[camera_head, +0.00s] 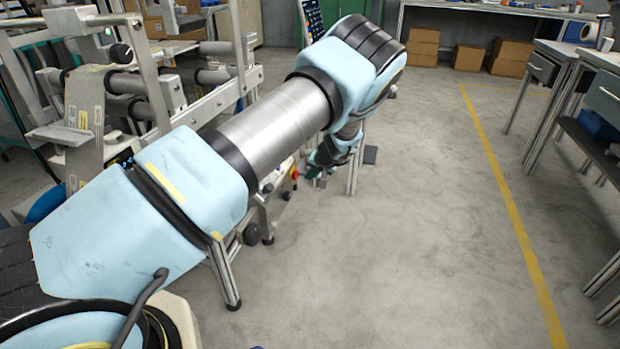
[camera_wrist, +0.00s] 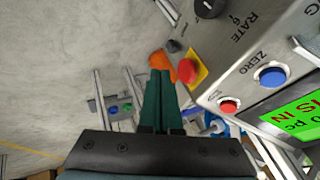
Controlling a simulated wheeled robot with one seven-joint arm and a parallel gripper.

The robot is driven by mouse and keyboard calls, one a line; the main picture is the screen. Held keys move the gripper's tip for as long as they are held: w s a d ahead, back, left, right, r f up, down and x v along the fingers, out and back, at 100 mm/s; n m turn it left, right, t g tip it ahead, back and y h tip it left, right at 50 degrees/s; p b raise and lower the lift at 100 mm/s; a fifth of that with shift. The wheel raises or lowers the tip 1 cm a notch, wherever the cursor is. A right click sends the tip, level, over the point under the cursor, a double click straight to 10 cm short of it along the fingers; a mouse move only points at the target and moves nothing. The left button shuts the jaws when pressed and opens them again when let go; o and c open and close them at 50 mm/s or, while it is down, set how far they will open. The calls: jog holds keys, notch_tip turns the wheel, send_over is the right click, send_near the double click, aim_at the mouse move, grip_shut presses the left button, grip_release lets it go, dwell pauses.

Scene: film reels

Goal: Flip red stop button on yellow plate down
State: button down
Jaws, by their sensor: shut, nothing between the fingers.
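The red stop button (camera_wrist: 187,71) sits on a yellow plate (camera_wrist: 198,74) at the edge of a grey control panel in the wrist view. In the head view a small red spot, the button (camera_head: 294,173), shows just left of my gripper (camera_head: 314,172). My gripper (camera_wrist: 160,74) has its two dark green fingers together, with nothing between them. In the wrist view the fingertips are just left of the button. I cannot tell whether they touch it. An orange rounded shape (camera_wrist: 158,62) shows behind the fingertips, partly hidden by them.
The panel (camera_wrist: 240,65) also carries a black knob (camera_wrist: 208,7), a blue button (camera_wrist: 271,75), a smaller red button (camera_wrist: 229,105) and a green display (camera_wrist: 296,121). The reel machine (camera_head: 190,80) stands at the left. Open floor (camera_head: 400,240) lies to the right.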

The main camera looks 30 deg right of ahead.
jog(key=v, duration=1)
jog(key=shift+s+d, duration=0.3)
jog(key=shift+d, duration=0.1)
